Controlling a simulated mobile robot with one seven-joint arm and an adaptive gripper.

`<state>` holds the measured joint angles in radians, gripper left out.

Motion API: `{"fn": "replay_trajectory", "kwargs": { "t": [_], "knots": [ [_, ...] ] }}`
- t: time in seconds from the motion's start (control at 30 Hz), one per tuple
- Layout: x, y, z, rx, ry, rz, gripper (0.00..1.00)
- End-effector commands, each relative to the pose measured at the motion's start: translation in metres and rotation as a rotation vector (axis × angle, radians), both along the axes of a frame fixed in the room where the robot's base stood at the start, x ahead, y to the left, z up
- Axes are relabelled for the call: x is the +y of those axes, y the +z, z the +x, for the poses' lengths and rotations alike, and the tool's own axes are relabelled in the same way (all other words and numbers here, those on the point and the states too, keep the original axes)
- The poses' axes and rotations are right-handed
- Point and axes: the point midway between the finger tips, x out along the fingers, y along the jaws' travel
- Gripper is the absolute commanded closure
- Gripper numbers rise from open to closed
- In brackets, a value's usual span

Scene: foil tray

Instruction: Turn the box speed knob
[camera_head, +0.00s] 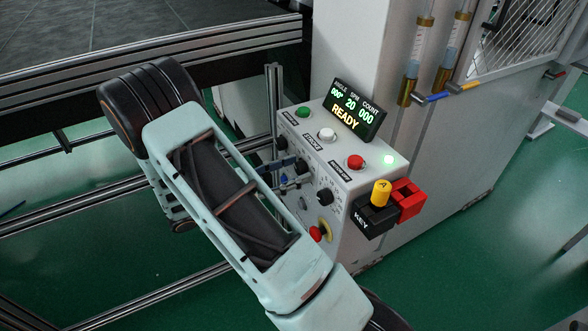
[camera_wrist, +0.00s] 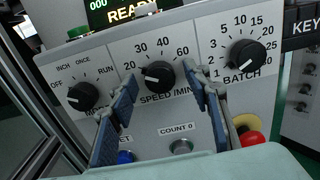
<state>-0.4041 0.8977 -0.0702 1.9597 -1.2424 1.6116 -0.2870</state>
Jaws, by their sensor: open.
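The control box (camera_head: 335,165) has a front panel with three black knobs. The speed knob (camera_wrist: 160,74) is the middle one, marked "SPEED /MIN" with 20 to 60 around it. Its white mark points left, on the side of the 20. My gripper (camera_wrist: 164,85) is open, with one blue-padded finger on each side of the speed knob. I cannot tell whether either finger touches it. In the head view my gripper (camera_head: 286,174) is at the front panel, and my arm hides part of the panel.
The mode knob (camera_wrist: 83,96) is to the left and the batch knob (camera_wrist: 246,55) to the right. A blue button (camera_wrist: 125,157), the count button (camera_wrist: 181,147) and a red mushroom button (camera_wrist: 251,139) are below. The display (camera_head: 350,109) reads READY and 20 SPM.

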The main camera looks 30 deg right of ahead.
Motion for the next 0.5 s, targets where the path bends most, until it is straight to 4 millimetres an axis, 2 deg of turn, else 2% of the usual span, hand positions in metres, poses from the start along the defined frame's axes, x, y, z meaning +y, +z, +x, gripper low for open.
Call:
{"fn": "replay_trajectory", "kwargs": {
  "t": [0.33, 0.5],
  "knots": [
    [-0.0046, -0.0001, 0.0003, 0.000, 0.001, 0.000, 0.55],
    [-0.0045, -0.0001, 0.0003, 0.000, 0.001, 0.000, 0.74]
  ]
}}
